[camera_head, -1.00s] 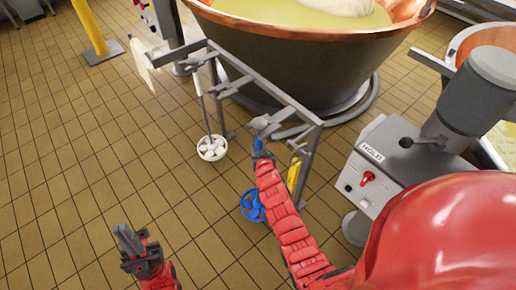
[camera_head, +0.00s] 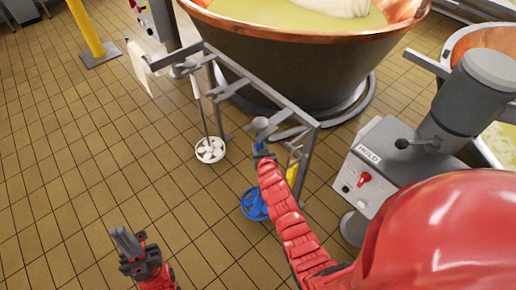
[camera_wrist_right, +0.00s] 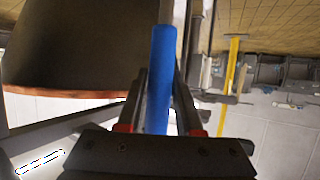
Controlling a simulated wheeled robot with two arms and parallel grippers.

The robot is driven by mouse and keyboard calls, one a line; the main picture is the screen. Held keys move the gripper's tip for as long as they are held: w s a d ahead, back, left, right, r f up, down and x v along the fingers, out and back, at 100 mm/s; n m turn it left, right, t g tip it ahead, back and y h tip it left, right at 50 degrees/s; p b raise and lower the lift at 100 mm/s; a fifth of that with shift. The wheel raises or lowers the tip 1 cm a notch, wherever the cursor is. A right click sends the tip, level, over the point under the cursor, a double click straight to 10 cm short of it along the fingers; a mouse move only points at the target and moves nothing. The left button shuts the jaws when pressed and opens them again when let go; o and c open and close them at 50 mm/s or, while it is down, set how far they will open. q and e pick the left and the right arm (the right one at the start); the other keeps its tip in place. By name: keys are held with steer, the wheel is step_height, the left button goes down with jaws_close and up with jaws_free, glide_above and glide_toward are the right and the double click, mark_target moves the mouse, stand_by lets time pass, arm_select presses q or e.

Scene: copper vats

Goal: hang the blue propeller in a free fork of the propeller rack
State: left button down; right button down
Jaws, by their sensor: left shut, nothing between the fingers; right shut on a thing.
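The grey propeller rack (camera_head: 262,86) stands in front of the large copper vat in the head view, its short forks pointing left. My right gripper (camera_head: 262,148) is shut on the blue shaft sleeve of the blue propeller; the blue sleeve (camera_wrist_right: 160,80) runs between the fingers in the right wrist view. The propeller's blue wheel (camera_head: 256,205) shows low beside my right forearm, which hides part of the shaft. Its round grey top (camera_head: 260,122) appears close to a right-hand fork (camera_head: 278,118); whether they touch I cannot tell. My left gripper (camera_head: 127,245) is shut and empty, well left of the rack.
A white propeller (camera_head: 209,150) hangs at the rack's left part. A yellow shaft (camera_head: 292,173) hangs at the right end. The copper vat (camera_head: 290,55) is behind, and a grey control box (camera_head: 375,170) stands right.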

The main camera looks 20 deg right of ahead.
steer(key=shift+w+d+r+p, duration=0.1)
steer(key=shift+w+d+p, duration=0.15)
steer(key=shift+d+p, duration=0.25)
steer(key=shift+d, duration=0.2)
steer(key=shift+f, duration=0.2)
stand_by(0.4)
steer(key=shift+f+b, duration=0.5)
steer(key=shift+b, duration=0.25)
steer(key=shift+f, duration=0.2)
steer(key=shift+d+f, duration=0.15)
steer(key=shift+d, duration=0.05)
stand_by(0.6)
steer(key=c, duration=0.5)
jaws_free()
steer(key=shift+f, duration=0.1)
steer(key=shift+s+b, duration=0.1)
steer(key=shift+b, duration=0.2)
